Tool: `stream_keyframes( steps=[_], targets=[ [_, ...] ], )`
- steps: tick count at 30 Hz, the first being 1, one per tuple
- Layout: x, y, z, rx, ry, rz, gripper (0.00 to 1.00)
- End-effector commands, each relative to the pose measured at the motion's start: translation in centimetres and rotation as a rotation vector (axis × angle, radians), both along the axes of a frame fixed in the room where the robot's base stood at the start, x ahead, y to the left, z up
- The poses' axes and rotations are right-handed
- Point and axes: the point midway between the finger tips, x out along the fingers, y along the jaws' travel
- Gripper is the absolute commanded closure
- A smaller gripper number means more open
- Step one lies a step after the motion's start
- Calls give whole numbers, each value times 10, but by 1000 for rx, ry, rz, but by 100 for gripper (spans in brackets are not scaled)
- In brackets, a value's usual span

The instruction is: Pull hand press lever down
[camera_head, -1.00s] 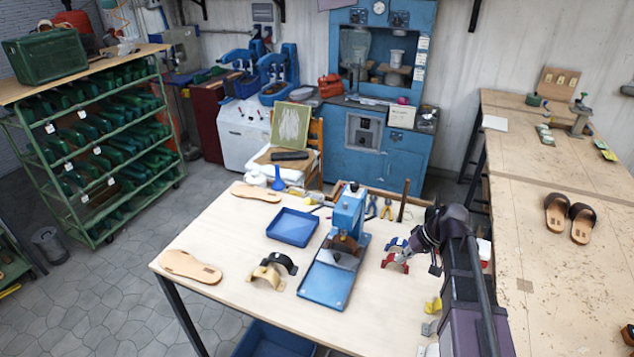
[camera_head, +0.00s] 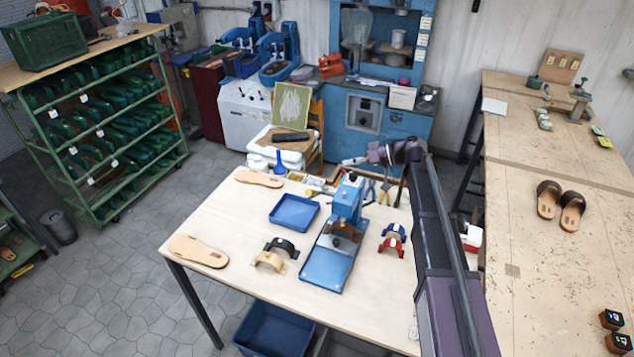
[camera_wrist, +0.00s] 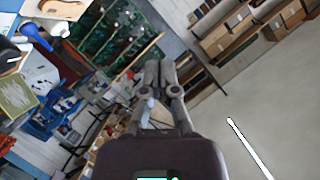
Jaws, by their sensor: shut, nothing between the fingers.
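The blue hand press (camera_head: 347,200) stands upright on the light wooden table (camera_head: 225,215), with a blue base plate in front and a brown part under its head. I cannot clearly make out its lever; a small red and white spot shows on top of the head. My gripper (camera_head: 346,162) is behind and above the press head in the head view, apart from it as far as I can tell. In the wrist view my gripper (camera_wrist: 154,64) has its fingers together and empty, pointing toward distant shelves. The press does not show there.
Beside the press are a blue tray (camera_head: 294,212), a red and blue strap pair (camera_head: 392,240), a cream and black strap pair (camera_head: 270,256) and pliers (camera_head: 384,192). Tan soles (camera_head: 198,251) lie at left. A second workbench (camera_head: 555,260) stands at right.

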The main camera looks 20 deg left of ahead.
Motion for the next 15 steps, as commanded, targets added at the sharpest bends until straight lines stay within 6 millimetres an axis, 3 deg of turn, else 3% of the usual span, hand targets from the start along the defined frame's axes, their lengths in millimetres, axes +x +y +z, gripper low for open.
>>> stream_keyframes(
  steps=[8, 15],
  targets=[
    [-1, 4, -2, -2, 1, 0, 100],
    [-5, 22, -10, -3, 2, 0, 100]
  ],
)
